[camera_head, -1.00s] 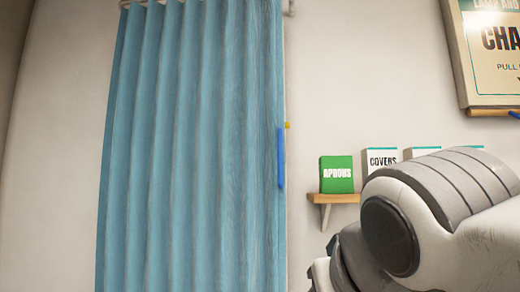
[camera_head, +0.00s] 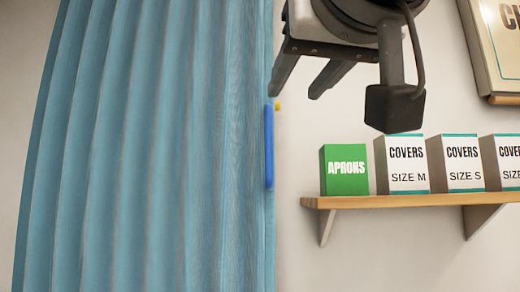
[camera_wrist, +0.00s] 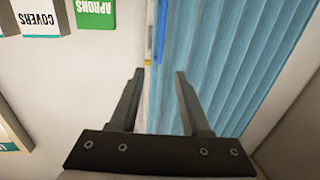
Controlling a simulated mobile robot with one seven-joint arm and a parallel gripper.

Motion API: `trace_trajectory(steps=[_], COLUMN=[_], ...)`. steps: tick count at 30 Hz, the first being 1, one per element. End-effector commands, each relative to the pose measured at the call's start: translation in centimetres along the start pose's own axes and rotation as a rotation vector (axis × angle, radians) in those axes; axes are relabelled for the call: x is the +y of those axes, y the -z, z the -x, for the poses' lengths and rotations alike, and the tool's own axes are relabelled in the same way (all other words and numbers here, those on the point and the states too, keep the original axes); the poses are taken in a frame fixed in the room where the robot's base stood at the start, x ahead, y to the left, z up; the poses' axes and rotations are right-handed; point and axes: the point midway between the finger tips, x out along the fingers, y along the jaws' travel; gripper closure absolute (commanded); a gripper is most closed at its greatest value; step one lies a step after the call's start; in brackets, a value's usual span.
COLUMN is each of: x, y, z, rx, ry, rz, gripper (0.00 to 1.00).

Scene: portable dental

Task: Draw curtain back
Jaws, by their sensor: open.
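The blue pleated curtain (camera_head: 140,150) hangs closed over the left half of the head view. A darker blue upright handle (camera_head: 269,148) with a small yellow tip runs along its right edge. My gripper (camera_head: 295,93) is above and just right of the handle, fingers apart and empty. In the wrist view the curtain (camera_wrist: 230,60) fills the right side. The handle (camera_wrist: 161,30) shows at the top, beyond the gap between the open fingers of my gripper (camera_wrist: 158,74). The fingers appear apart from the handle. The curtain's bottom is out of view.
A wooden shelf (camera_head: 420,200) on the right wall holds a green aprons box (camera_head: 345,185) and several white covers boxes (camera_head: 407,180). A framed sign (camera_head: 500,60) hangs at upper right. Bare wall lies between the curtain edge and the shelf.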

Motion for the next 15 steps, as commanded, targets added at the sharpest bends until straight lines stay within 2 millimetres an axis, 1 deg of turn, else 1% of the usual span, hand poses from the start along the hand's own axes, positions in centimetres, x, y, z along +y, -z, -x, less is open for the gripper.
trace_trajectory(steps=[4, 7, 11, 15], x=[-0.1, -0.1, -0.2, -0.2], y=[0.9, 0.9, 0.9, 0.9], z=[0.4, -0.2, -2.2, -5.2], rx=[0.021, 0.021, 0.019, 0.016], ry=[0.006, 0.006, 0.007, 0.006], rz=[-0.006, -0.006, -0.006, -0.006], gripper=[0.53, 0.53, 0.53, 0.53])
